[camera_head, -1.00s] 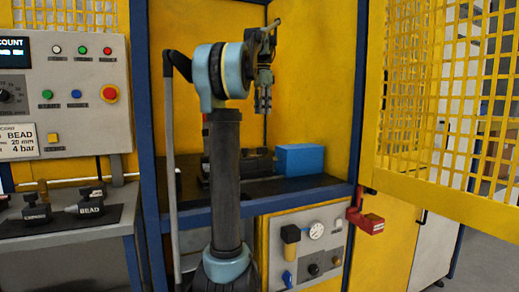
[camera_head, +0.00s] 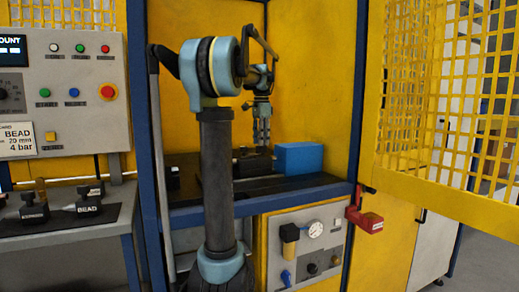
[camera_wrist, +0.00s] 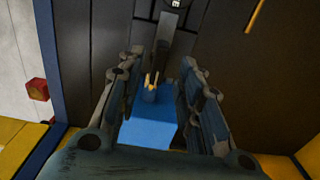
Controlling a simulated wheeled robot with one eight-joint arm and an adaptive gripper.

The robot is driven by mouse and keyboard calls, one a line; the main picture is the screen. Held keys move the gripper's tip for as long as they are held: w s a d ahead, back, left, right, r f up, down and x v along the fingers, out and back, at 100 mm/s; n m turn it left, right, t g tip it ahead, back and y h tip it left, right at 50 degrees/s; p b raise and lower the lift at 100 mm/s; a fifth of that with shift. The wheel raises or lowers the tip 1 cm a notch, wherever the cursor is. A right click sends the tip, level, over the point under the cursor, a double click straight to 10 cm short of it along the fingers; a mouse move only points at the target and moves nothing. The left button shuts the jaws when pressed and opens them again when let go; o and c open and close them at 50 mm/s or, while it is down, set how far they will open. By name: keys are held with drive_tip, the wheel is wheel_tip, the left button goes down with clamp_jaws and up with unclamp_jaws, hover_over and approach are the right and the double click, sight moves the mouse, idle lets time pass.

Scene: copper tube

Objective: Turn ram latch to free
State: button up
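My gripper (camera_head: 262,132) hangs pointing down inside the yellow enclosure, above the dark machine bed and to the left of a blue block (camera_head: 299,157). In the wrist view my gripper (camera_wrist: 161,62) has its two fingers well apart with nothing held. Between them show a dark upright part (camera_wrist: 160,56), a small part with yellow prongs (camera_wrist: 152,86) and the blue block (camera_wrist: 150,134). I cannot tell for sure which part is the ram latch. In the head view my arm and gripper partly hide the dark tooling (camera_head: 252,165) on the bed.
A blue frame post (camera_head: 150,135) stands left of my arm. A yellow mesh door (camera_head: 445,110) is open at the right. A red box (camera_head: 368,218) sticks out at the bed's front right corner. A gauge panel (camera_head: 307,242) is below, a control panel (camera_head: 60,100) at left.

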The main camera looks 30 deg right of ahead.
sight(258, 150)
drive_tip(key=shift+f, duration=1.85)
clamp_jaws()
